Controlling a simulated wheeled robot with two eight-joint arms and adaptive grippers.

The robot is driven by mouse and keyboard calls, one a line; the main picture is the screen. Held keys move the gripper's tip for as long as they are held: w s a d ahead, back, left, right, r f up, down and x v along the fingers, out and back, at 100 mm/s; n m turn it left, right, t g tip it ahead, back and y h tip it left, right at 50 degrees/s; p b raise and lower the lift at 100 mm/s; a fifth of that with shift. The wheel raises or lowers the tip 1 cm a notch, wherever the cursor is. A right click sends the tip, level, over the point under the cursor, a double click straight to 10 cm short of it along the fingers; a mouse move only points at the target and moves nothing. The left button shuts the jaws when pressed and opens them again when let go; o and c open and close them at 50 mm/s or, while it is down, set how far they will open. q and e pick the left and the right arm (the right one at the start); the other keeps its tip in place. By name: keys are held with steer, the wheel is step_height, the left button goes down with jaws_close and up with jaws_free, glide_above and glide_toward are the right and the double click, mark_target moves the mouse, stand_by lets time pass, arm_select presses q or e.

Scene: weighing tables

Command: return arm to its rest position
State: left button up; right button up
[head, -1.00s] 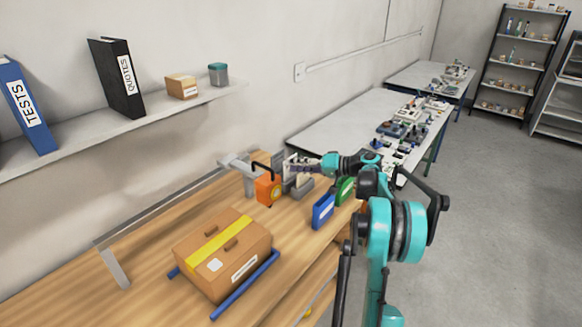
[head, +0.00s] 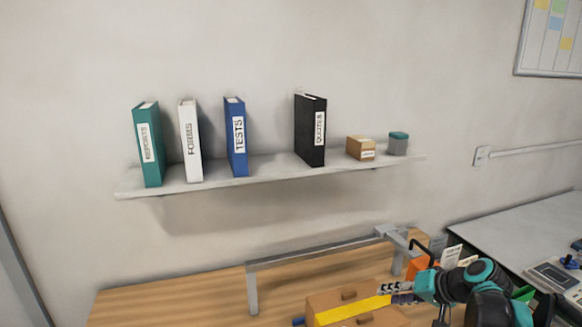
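My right arm comes in at the lower right corner, with teal and black links. Its gripper (head: 402,293) points left, just above the right end of a cardboard box with yellow tape in this view. The gripper is small and dark here, and I cannot make out whether its fingers are open or shut, or whether they hold anything. My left arm and gripper are out of view.
The taped cardboard box (head: 335,302) lies on the wooden table (head: 190,297), near a grey metal rail frame (head: 320,246). An orange object (head: 419,265) is behind my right wrist. A wall shelf (head: 270,174) holds several binders. A grey table (head: 530,232) stands right.

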steer(key=s+a+f+n+h, duration=0.1)
steer(key=s+a+f+h, duration=0.1)
steer(key=s+f, duration=0.2)
steer(key=s+a+f+n+h+b, duration=0.1)
steer(key=s+a+f, duration=0.2)
steer(key=s, duration=0.7)
steer(key=s+a+f+n+h+b, duration=0.1)
steer(key=s+a+f+h, duration=0.1)
steer(key=s, duration=0.6)
step_height(320, 180, down, 3)
steer(key=shift+a+r+h, duration=0.1)
steer(key=shift+a+h, duration=0.2)
steer(key=shift+a, duration=0.25)
